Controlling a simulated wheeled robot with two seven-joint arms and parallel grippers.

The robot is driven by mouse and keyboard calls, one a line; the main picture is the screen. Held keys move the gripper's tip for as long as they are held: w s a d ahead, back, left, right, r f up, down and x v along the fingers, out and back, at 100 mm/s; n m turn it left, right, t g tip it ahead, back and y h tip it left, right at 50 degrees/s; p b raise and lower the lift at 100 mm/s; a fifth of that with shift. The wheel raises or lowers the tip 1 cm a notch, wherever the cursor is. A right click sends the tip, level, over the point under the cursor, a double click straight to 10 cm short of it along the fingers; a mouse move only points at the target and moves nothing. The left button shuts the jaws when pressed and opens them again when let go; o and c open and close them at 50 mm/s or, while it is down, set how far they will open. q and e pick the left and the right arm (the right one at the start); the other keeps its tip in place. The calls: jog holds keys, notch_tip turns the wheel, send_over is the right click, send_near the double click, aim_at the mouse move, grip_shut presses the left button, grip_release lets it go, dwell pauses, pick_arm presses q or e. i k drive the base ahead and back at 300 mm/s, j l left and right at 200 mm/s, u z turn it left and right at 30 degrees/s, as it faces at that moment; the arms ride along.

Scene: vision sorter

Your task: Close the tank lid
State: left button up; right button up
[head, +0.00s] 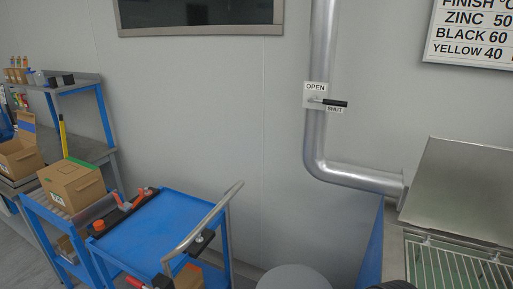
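The tank (408,246) stands at the lower right, partly cut off by the picture's edges. A grey metal panel that looks like its lid (462,185) is raised at the back and leans against the wall side. The tank top is uncovered, and a wire rack (458,262) over a greenish inside shows in it. Neither of my grippers can be made out in the head view. A small dark shape shows at the bottom edge beside the tank, too cut off to identify.
A blue cart (150,232) with a grey push handle (205,225) stands left of centre. A round grey top (293,278) is at bottom centre. A pipe (318,130) with an OPEN/SHUT lever (328,102) runs down the wall. A cardboard box (72,184) is at left.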

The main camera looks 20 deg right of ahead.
aim_at(464, 188)
jog(key=i+z, duration=0.15)
jog(key=z, duration=0.3)
jog(key=i+z, duration=0.15)
jog(key=z, duration=0.35)
jog(key=i+z, duration=0.15)
jog(key=z, duration=0.3)
jog(key=i+j+z, duration=0.1)
jog(key=z, duration=0.4)
jog(key=i+j+z, duration=0.1)
jog(key=z, duration=1.2)
jog(key=i+l+z, duration=0.15)
jog(key=z, duration=0.35)
jog(key=i+l, duration=0.05)
jog(key=l, duration=0.05)
